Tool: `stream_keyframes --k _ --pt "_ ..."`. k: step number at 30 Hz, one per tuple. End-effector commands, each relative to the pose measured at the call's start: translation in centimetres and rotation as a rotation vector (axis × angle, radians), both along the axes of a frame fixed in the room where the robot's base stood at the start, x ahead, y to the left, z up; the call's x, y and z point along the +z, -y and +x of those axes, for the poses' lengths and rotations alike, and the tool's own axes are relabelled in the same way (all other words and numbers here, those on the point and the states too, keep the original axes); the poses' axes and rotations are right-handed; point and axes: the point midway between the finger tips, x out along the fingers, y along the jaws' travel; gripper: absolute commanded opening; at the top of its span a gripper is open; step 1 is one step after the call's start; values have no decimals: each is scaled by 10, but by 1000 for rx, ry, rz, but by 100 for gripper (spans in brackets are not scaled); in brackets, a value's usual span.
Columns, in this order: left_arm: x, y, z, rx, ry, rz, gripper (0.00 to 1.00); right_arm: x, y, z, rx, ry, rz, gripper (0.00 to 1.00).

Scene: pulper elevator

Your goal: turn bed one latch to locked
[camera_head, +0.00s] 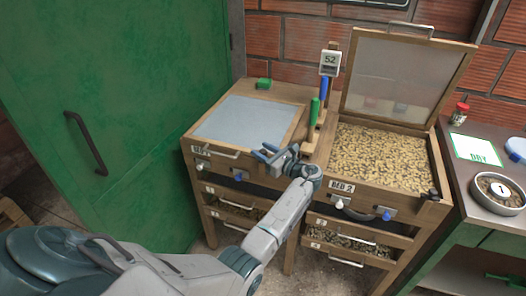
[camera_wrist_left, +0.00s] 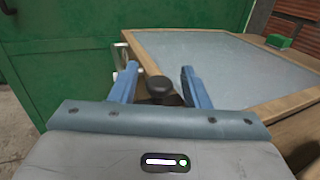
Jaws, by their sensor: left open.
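Bed one (camera_head: 240,118) is the left wooden bed, its grey mesh lid (camera_wrist_left: 215,65) closed. A dark round knob (camera_wrist_left: 160,88), which looks like the bed one latch, is at the lid's near corner in the left wrist view. My left gripper (camera_head: 270,153) is open over the front right corner of bed one. In the wrist view its blue fingers (camera_wrist_left: 157,84) stand on either side of the knob, with gaps to both. In the head view the gripper hides the knob. I cannot tell whether the latch is locked. My right gripper is not in view.
Bed two (camera_head: 345,188), with its lid (camera_head: 400,75) raised, holds beige grains to the right. A green and a blue handle (camera_head: 323,86) stand between the beds. A green door (camera_head: 110,100) is at left. A side table (camera_head: 480,205) with a round tin stands right.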

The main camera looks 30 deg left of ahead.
Motion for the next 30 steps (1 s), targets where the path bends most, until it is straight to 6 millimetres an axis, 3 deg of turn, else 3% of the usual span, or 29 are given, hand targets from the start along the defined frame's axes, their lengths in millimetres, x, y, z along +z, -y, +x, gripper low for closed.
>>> stream_keyframes --k 15,21,30 --pt "-3 90 -12 -2 1 -2 42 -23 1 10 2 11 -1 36" --pt "-1 103 -15 0 1 0 42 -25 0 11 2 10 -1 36" --pt "0 104 -15 0 1 0 42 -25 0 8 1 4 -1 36"
